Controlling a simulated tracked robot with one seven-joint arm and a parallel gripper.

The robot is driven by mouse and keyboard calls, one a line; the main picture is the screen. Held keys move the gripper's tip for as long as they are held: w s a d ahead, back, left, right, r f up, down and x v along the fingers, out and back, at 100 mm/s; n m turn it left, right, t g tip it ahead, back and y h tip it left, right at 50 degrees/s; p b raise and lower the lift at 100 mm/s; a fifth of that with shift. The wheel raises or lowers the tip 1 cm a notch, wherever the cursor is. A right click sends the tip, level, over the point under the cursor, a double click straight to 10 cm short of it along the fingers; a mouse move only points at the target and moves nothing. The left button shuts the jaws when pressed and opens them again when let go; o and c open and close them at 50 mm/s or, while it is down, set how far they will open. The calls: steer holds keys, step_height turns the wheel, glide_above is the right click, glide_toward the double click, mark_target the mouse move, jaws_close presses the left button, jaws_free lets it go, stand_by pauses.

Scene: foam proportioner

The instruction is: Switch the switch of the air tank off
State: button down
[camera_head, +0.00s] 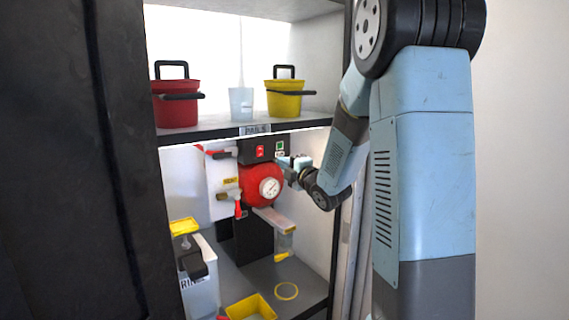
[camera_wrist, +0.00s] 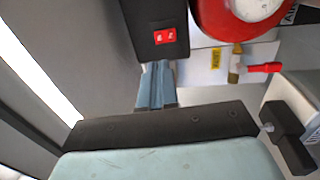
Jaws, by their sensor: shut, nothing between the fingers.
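The red air tank (camera_head: 256,190) with a round white gauge (camera_head: 270,187) sits on the unit on the lower shelf. Its red rocker switch (camera_head: 260,151) is on a black box above the tank. In the wrist view the red switch (camera_wrist: 166,36) is on the black box face, with the red tank (camera_wrist: 215,18) beside it. My gripper (camera_head: 286,162) is at the right of the box. In the wrist view my gripper (camera_wrist: 157,64) is shut and empty, its tips just below the switch in the picture. I cannot tell whether the tips touch the box.
Above, a shelf (camera_head: 215,132) holds a red pail (camera_head: 176,104), a yellow pail (camera_head: 285,99) and a clear cup (camera_head: 241,104). A red-handled valve (camera_wrist: 262,68) is right of my fingers. Below are a yellow bin (camera_head: 250,306) and a white container (camera_head: 203,290).

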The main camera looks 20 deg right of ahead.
mark_target(261, 149)
steer(key=x, duration=1.1)
steer(key=shift+w+a, duration=0.1)
steer(key=shift+w, duration=0.1)
